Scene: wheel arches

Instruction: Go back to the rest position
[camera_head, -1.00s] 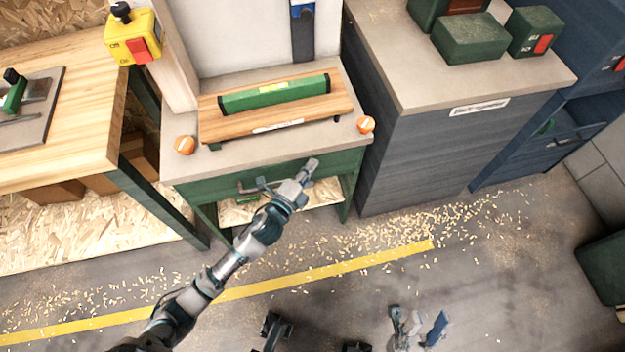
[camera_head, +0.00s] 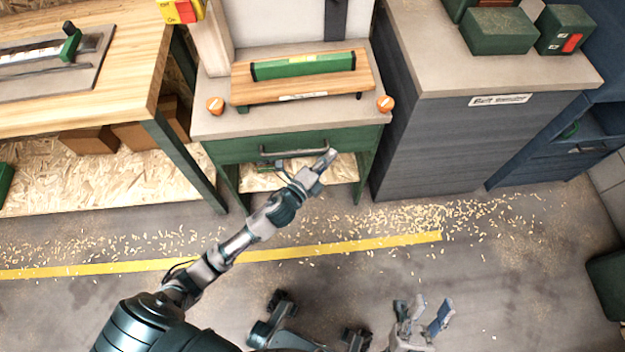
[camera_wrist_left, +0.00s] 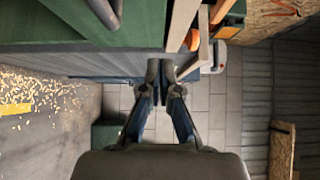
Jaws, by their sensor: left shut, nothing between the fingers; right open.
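My left gripper (camera_head: 327,159) is shut and empty. It hovers in front of the green drawer (camera_head: 228,149) of the small bench, close to the right end of the drawer's grey handle (camera_head: 294,149). In the left wrist view its fingertips (camera_wrist_left: 160,70) are together, with a green front and part of a dark handle (camera_wrist_left: 106,12) at the upper left. I cannot tell whether it touches the handle. My right gripper (camera_head: 425,318) is open and empty, low over the floor at the bottom of the head view.
A green level-like bar (camera_head: 303,66) lies on a wooden board (camera_head: 250,91) on the bench, between two orange round items. A wooden workbench (camera_head: 110,105) stands left. A grey cabinet (camera_head: 440,145) with green boxes stands right. The floor (camera_head: 400,265) with wood chips is open.

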